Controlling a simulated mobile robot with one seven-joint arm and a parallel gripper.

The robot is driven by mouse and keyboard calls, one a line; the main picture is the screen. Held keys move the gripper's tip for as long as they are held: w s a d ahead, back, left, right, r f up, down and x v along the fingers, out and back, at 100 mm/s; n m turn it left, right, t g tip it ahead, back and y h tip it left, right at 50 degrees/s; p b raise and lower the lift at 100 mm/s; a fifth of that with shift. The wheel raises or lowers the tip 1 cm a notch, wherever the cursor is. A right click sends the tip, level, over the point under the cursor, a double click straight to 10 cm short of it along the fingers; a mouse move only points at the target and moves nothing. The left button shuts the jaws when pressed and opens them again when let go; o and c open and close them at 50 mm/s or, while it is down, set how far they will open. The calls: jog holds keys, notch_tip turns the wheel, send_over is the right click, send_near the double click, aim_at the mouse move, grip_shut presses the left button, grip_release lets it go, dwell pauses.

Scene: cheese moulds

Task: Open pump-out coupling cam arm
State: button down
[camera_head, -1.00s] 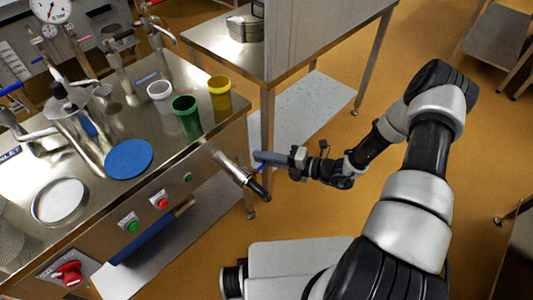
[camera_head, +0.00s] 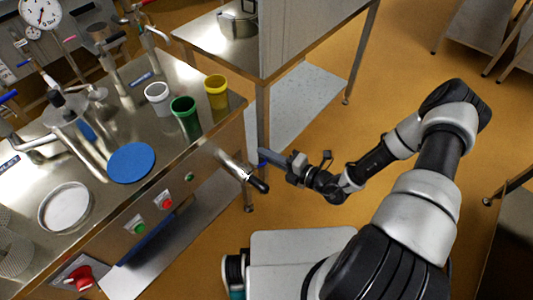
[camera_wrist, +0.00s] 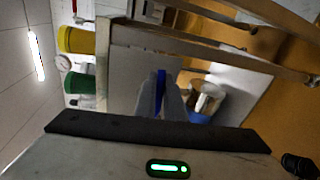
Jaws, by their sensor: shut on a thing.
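The pump-out coupling (camera_head: 232,163) is a shiny metal pipe with a black end, sticking out from the right end of the steel bench. A thin blue cam arm (camera_head: 263,164) shows beside it, at the tips of my gripper (camera_head: 264,155). In the wrist view, the blue cam arm (camera_wrist: 161,78) lies between the two grey fingers of my gripper (camera_wrist: 160,92), which are shut on it. The metal coupling (camera_wrist: 209,97) is to the right of the fingers there, with a blue part below it. Where the cam arm joins the coupling is hard to see.
The steel bench (camera_head: 105,208) holds white (camera_head: 157,98), green (camera_head: 185,117) and yellow (camera_head: 217,92) cups and a blue disc (camera_head: 132,163). Buttons and a red knob (camera_head: 80,278) are on its front. A steel table leg (camera_head: 263,118) stands just behind my gripper.

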jog(key=c, duration=1.8)
grip_release()
jog(key=shift+c, duration=0.2)
jog(key=shift+d, duration=0.1)
jog(key=p+v, duration=0.1)
jog(key=v, duration=1.6)
jog(key=shift+s, duration=0.15)
